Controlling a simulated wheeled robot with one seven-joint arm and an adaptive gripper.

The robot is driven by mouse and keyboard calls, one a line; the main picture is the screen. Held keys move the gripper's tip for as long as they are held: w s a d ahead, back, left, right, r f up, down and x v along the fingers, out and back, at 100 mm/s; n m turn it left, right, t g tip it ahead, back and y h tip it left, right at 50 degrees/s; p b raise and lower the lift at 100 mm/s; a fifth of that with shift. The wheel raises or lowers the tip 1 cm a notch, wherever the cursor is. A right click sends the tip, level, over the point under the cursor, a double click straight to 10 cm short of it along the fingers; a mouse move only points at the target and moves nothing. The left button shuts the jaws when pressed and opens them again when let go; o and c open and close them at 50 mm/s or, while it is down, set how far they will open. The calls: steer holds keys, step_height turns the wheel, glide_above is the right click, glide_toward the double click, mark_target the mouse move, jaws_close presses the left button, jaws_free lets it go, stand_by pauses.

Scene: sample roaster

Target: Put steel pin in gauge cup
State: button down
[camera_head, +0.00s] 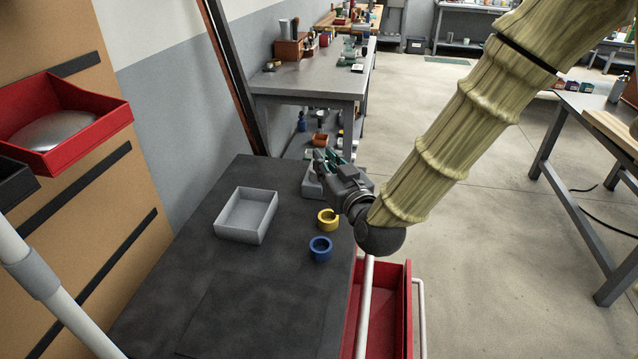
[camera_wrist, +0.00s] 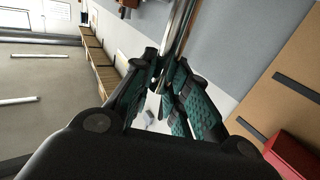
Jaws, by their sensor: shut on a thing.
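My gripper (camera_head: 328,160) is over the far right part of the dark worktop in the head view. In the wrist view my gripper (camera_wrist: 165,78) has its green-padded fingers closed on the shiny steel pin (camera_wrist: 181,25), which sticks out beyond the fingertips. I cannot clearly make out the pin in the head view. A yellow cup (camera_head: 327,224) and a blue cup (camera_head: 320,256) stand on the worktop, on the near side of my gripper and apart from it. I cannot tell which is the gauge cup.
A light grey open tray (camera_head: 218,231) sits on the worktop (camera_head: 165,290), left of the cups. A grey block (camera_head: 310,188) is partly hidden by my gripper. A red drawer (camera_head: 383,320) stands out at right. A red bin (camera_head: 105,125) hangs on the left wall. The near worktop is clear.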

steer(key=shift+w+f+b, duration=0.25)
steer(key=shift+f+b, duration=0.05)
steer(key=shift+f, duration=0.4)
steer(key=shift+w, duration=0.25)
steer(key=shift+w+a+f, duration=0.25)
steer(key=shift+w+f, duration=0.6)
steer(key=shift+w, duration=1.75)
steer(key=shift+w+a+f, duration=0.2)
steer(key=shift+w+f, duration=0.6)
steer(key=shift+w, duration=1.75)
steer(key=shift+w+a+f, duration=0.25)
steer(key=shift+w+f, duration=0.6)
steer(key=shift+w, duration=1.75)
steer(key=shift+f, duration=0.15)
steer(key=c, duration=1.4)
jaws_free()
